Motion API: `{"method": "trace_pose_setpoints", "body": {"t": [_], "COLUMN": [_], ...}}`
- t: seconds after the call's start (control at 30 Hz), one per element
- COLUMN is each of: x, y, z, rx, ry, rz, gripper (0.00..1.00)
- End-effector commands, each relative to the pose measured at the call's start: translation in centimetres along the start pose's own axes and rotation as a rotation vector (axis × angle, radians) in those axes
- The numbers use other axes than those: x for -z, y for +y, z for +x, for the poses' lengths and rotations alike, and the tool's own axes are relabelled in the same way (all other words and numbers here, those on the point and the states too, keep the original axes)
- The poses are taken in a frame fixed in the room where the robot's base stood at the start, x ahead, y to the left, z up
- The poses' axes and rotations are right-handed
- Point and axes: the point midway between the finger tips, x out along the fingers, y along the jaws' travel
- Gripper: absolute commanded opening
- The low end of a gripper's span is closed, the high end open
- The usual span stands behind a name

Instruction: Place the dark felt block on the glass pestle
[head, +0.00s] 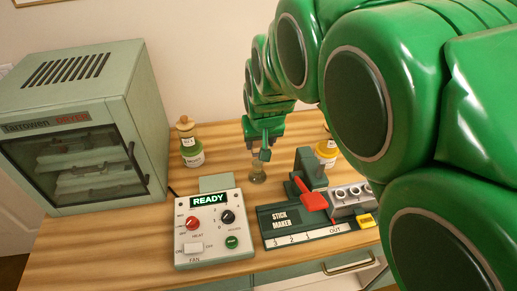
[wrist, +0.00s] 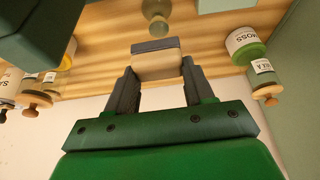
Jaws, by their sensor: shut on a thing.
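My gripper (wrist: 157,66) is shut on the felt block (wrist: 156,45), which shows a dark grey layer and a beige body between the two fingers in the wrist view. In the head view my gripper (head: 263,150) hangs over the table's middle; the block is too small there to make out clearly. The glass pestle (head: 257,174) looks like a small brownish, see-through piece standing on the wood, just below and slightly left of my gripper. It also shows in the wrist view (wrist: 156,10), beyond the block and apart from it.
A green dryer cabinet (head: 85,125) stands at the left. A control box (head: 209,230) and a stick maker (head: 300,222) with a red lever stand in front. Labelled jars stand behind, one at the left (head: 192,155) and one at the right (head: 327,153). Bare wood surrounds the pestle.

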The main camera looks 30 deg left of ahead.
Motion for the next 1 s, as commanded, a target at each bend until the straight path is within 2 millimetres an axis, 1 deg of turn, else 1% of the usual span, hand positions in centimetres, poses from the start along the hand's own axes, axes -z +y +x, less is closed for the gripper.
{"method": "trace_pose_setpoints", "body": {"t": [0.03, 0.1, 0.3, 0.67, 0.83, 0.9, 1.0], "x": [0.1, 0.4, 1.1, 1.6, 0.7, 0.6, 0.6], "y": [0.0, 0.0, -0.1, -0.1, -0.1, -0.1, -0.1], "z": [0.9, 1.8, 3.9, 5.5, 7.6, 8.1, 8.2], "rx": [0.0, 0.0, 0.0, 0.0, 0.0, 0.001, 0.001], "ry": [-0.005, -0.005, -0.001, -0.002, -0.004, 0.0, 0.003], "rz": [0.0, 0.0, 0.001, 0.001, 0.0, 0.0, 0.0], "gripper": [0.23, 0.23, 0.23, 0.23, 0.23, 0.23, 0.23]}}
